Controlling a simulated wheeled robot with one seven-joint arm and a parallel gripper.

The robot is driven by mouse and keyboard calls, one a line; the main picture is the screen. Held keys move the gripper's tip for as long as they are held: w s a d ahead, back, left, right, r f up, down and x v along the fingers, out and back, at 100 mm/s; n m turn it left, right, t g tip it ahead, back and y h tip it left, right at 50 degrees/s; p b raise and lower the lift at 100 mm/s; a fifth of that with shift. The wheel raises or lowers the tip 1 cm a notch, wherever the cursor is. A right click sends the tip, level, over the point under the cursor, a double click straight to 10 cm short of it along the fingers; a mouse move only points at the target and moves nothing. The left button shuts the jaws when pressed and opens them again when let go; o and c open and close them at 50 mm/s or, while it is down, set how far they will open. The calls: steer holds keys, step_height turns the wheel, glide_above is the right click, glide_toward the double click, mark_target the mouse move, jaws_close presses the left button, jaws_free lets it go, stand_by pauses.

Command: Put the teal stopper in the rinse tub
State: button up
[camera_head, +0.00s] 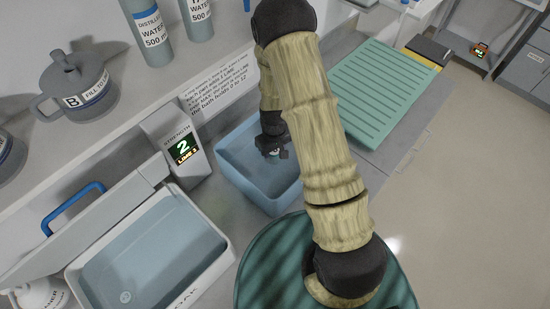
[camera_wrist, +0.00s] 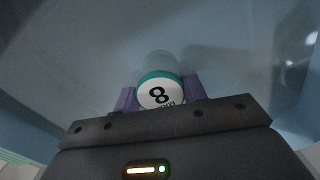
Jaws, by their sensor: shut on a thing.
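The rinse tub (camera_head: 232,171) is a blue open tub in the middle of the head view. My gripper (camera_head: 272,150) is over or inside the tub, pointing down; its exact height above the tub floor is hard to tell. In the wrist view my gripper (camera_wrist: 161,95) is shut on the teal stopper (camera_wrist: 160,78), between two purple fingertips. The stopper has a teal band and a white end face marked with a black 8. Blue-grey tub surface fills the view around it. In the head view the stopper is mostly hidden by the gripper.
A white-rimmed soak bath (camera_head: 150,255) with liquid stands at the left, next to a display post (camera_head: 180,147) reading 2. A grey jug marked B (camera_head: 78,88) and bottles (camera_head: 148,30) stand on the shelf behind. A green ribbed rack (camera_head: 383,92) lies right of the tub.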

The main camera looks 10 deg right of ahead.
mark_target(275, 160)
steer(key=shift+s+f+p, duration=0.1)
steer(key=shift+f+p, duration=0.6)
steer(key=shift+f, duration=1.35)
steer(key=shift+f, duration=0.1)
steer(key=o, duration=1)
steer(key=shift+r+b, duration=0.35)
steer(key=shift+r, duration=0.35)
step_height(275, 160, up, 11)
steer(key=b, duration=0.3)
steer(key=shift+f, duration=0.1)
